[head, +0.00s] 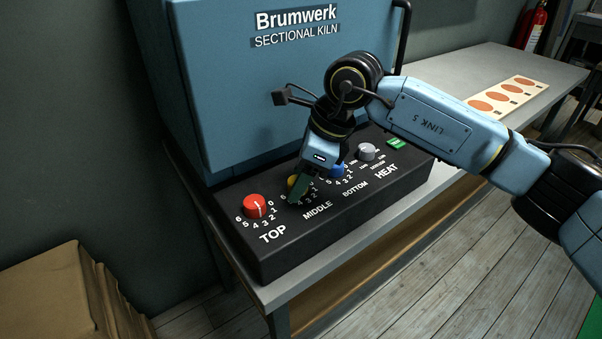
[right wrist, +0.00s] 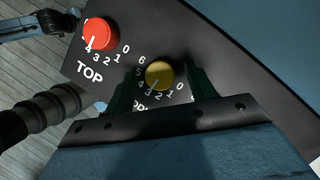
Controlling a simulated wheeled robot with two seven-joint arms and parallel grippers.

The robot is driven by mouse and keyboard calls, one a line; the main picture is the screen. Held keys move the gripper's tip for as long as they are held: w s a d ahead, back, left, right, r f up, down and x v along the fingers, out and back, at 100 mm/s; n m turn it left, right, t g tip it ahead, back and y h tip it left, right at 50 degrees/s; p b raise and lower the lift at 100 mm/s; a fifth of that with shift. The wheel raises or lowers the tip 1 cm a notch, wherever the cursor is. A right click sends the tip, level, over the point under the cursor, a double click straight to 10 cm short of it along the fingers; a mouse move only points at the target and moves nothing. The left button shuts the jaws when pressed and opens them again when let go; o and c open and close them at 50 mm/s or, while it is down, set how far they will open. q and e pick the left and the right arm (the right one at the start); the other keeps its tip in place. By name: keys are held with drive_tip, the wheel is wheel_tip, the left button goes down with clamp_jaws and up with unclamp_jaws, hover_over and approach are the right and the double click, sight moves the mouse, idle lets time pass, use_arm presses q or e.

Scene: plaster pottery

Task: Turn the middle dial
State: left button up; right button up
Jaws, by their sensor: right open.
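The middle dial is a yellow knob (head: 293,182) on the black control panel, partly hidden by my right gripper in the head view. It shows clearly in the right wrist view (right wrist: 159,75), with numbers around it. My right gripper (head: 297,190) is at the middle dial, its green fingers pointing down to the panel. In the right wrist view the open fingers (right wrist: 160,88) stand on either side of the yellow knob, with a gap visible on the left side. I cannot tell whether either finger touches it.
The red TOP dial (head: 255,206) is left of the middle dial. The blue BOTTOM dial (head: 337,170), grey HEAT dial (head: 366,151) and green switch (head: 396,143) are to the right. The blue kiln (head: 230,110) rises behind the panel. Cardboard boxes (head: 60,295) stand at lower left.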

drive_tip(key=shift+d+r, duration=0.2)
drive_tip(key=shift+r, duration=0.3)
use_arm(q)
drive_tip(key=s+a+f+p, duration=0.1)
drive_tip(key=s+f+p, duration=0.1)
drive_tip(key=s+f, duration=0.2)
drive_tip(key=shift+f, duration=0.55)
use_arm(e)
drive_tip(key=v, duration=1.2)
drive_tip(key=shift+r, duration=0.2)
